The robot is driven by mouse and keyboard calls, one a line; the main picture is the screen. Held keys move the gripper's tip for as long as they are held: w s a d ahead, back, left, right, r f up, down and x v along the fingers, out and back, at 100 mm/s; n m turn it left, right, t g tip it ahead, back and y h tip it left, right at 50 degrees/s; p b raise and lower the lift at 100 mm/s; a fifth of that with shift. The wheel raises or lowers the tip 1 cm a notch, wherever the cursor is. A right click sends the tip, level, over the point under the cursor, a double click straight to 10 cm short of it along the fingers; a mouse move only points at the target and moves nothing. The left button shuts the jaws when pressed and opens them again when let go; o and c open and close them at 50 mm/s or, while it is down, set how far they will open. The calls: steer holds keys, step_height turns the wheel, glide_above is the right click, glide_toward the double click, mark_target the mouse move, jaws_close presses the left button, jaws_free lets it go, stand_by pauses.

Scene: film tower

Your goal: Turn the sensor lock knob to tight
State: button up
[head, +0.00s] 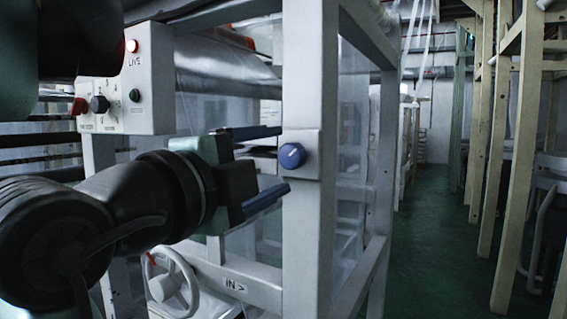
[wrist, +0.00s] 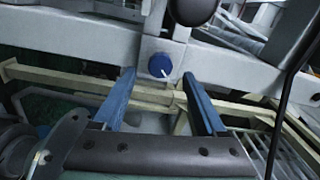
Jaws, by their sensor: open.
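The sensor lock knob (head: 292,155) is a round blue knob with a white pointer line, on a grey plate on the upright post of the frame. In the head view its pointer tilts to the upper right. My gripper (head: 284,160) is open, its two blue fingers reaching toward the post, one above and one below the knob's height. In the wrist view the knob (wrist: 160,65) lies between and beyond the fingertips (wrist: 158,73), with a visible gap on both sides. The fingers do not appear to touch it. I cannot read any tight marking.
A control box (head: 125,85) with a lit red lamp, a green button and a dark knob is at upper left. A handwheel (head: 172,284) sits low, near a rail marked IN. The green floor aisle (head: 430,245) to the right is clear, with wooden posts along it.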

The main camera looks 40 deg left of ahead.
steer(key=v, duration=0.9)
steer(key=shift+b, duration=0.3)
steer(key=shift+d, duration=0.1)
steer(key=w+d+r+n+t+h, duration=0.1)
steer(key=w+d+r+n+t, duration=0.25)
steer(key=w+d, duration=0.35)
steer(key=d+r+n+t+h, duration=0.1)
steer(key=d+n+t, duration=0.2)
steer(key=d, duration=0.7)
steer(key=d+r+n+t+h+p, duration=0.1)
steer(key=d+r+n+t+h, duration=0.1)
steer(key=d+n, duration=0.5)
steer(key=d+t, duration=0.1)
steer(key=d, duration=0.2)
steer(key=shift+s, duration=0.2)
steer(key=shift+d, duration=0.1)
